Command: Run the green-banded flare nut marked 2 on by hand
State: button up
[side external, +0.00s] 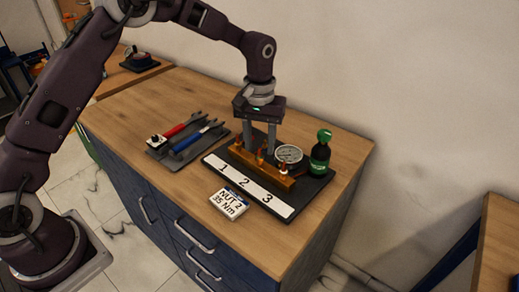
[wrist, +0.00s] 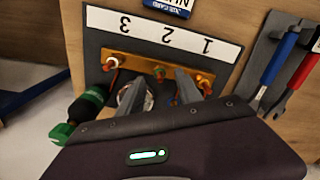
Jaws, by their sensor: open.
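The brass manifold (side external: 262,167) stands on a dark board behind a white strip numbered 1, 2, 3. A small copper-coloured fitting (side external: 261,157) rises at position 2; in the wrist view the middle fitting (wrist: 159,72) shows near the strip's 2. Its green band and mark cannot be made out. My gripper (side external: 259,151) points down over the manifold, open, its fingers on either side of position 2. In the wrist view my gripper (wrist: 159,71) has the middle fitting between its fingertips. I cannot tell whether they touch it.
A round gauge (side external: 288,154) and a green-capped bottle (side external: 320,155) stand close behind and right of the manifold. A card reading "NUT 2 35 Nm" (side external: 229,203) lies in front. Red and blue wrenches (side external: 187,142) lie on a tray at left. The bench's front right is clear.

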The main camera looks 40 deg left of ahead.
aim_at(259, 157)
jog(key=shift+f, duration=1.3)
grip_shut()
jog(key=shift+m, duration=0.3)
jog(key=m, duration=0.4)
jog(key=shift+m, duration=0.4)
jog(key=m, duration=0.5)
jog(key=shift+r, duration=0.1)
jog(key=shift+m, duration=0.4)
grip_release()
